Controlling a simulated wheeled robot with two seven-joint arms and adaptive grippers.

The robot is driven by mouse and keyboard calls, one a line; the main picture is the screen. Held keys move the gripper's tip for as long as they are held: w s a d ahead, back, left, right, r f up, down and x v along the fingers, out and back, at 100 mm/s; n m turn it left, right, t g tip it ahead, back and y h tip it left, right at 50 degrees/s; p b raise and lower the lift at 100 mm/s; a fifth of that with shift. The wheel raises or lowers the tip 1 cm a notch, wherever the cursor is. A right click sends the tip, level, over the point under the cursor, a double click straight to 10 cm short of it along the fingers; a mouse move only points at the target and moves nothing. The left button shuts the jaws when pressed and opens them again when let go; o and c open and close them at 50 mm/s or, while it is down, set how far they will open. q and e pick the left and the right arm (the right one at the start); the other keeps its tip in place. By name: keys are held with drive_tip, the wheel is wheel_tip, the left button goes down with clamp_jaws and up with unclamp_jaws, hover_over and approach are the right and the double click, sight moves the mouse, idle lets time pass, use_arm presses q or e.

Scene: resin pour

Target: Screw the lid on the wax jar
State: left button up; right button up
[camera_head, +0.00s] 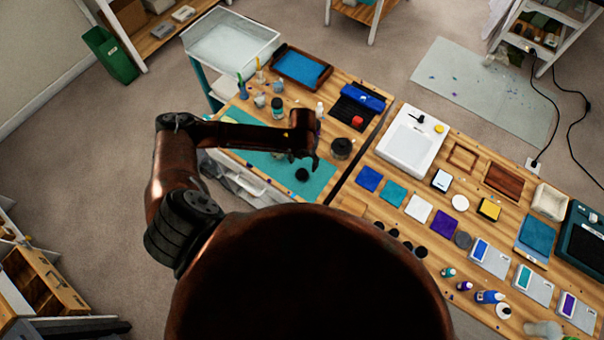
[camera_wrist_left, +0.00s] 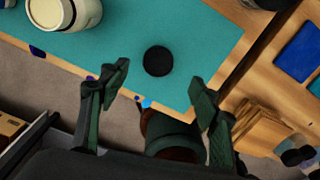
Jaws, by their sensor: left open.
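The round black lid (camera_head: 302,174) lies flat on the teal mat (camera_head: 322,178), near the mat's front right corner. My left gripper (camera_head: 304,157) is just above it, pointing down. In the left wrist view the lid (camera_wrist_left: 158,60) shows beyond and between the two spread fingers (camera_wrist_left: 158,78), which are open and empty. A cream jar (camera_wrist_left: 65,12), which looks like the wax jar, stands on the mat at the upper left, cut by the picture edge. In the head view my left arm seems to hide this jar. My right gripper is not in view.
A dark pot (camera_head: 342,148) stands to the right of my left gripper. Small bottles and cups, including a dark jar (camera_head: 277,108), stand behind the arm. Coloured tiles (camera_head: 369,178) lie on the right-hand table. The mat around the lid is clear.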

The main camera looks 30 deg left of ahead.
sight(302, 173)
use_arm(q)
drive_tip(key=shift+f, duration=1.25)
drive_tip(key=f, duration=0.1)
drive_tip(key=f+p, duration=0.1)
drive_tip(key=f, duration=0.1)
drive_tip(key=f+p, duration=0.1)
drive_tip(key=f, duration=0.1)
drive_tip(key=shift+s, duration=0.35)
drive_tip(key=shift+f, duration=0.15)
drive_tip(key=c, duration=0.9)
